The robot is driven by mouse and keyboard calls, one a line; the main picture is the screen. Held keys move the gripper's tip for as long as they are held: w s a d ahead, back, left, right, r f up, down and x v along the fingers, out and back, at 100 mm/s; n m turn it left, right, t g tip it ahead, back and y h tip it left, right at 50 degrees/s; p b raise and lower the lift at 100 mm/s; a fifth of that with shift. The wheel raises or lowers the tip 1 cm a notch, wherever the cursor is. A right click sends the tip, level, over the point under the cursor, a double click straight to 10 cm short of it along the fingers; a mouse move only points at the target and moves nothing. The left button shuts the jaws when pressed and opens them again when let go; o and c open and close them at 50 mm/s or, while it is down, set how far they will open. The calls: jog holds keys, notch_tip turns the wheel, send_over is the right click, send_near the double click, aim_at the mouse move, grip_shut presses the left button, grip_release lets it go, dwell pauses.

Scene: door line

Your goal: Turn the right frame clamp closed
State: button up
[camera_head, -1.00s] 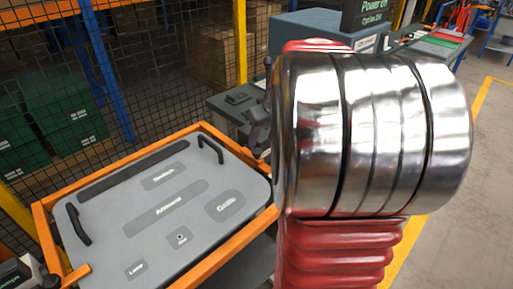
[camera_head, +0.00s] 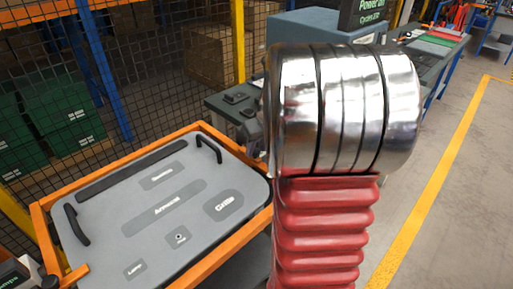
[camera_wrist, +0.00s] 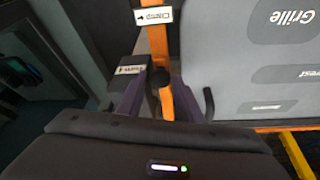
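The orange frame (camera_head: 196,270) holds a grey panel with printed labels and two black handles. In the wrist view a dark round knob, apparently the right frame clamp (camera_wrist: 160,78), sits on an orange bar. A white label with an arrow (camera_wrist: 153,15) is fixed above it. My gripper (camera_wrist: 160,86) has its two dark purple fingers apart, one on each side of the knob, with visible gaps. Whether a finger touches it is too dark to tell. In the head view my silver and red arm hides the clamp and most of the gripper.
The grey panel (camera_head: 120,190) lies left of my arm. A black mesh fence (camera_head: 170,60) with a yellow post stands behind. A grey workbench (camera_head: 232,104) is behind the frame. Open floor with a yellow line (camera_head: 440,190) lies at the right.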

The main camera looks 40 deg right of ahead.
grip_shut()
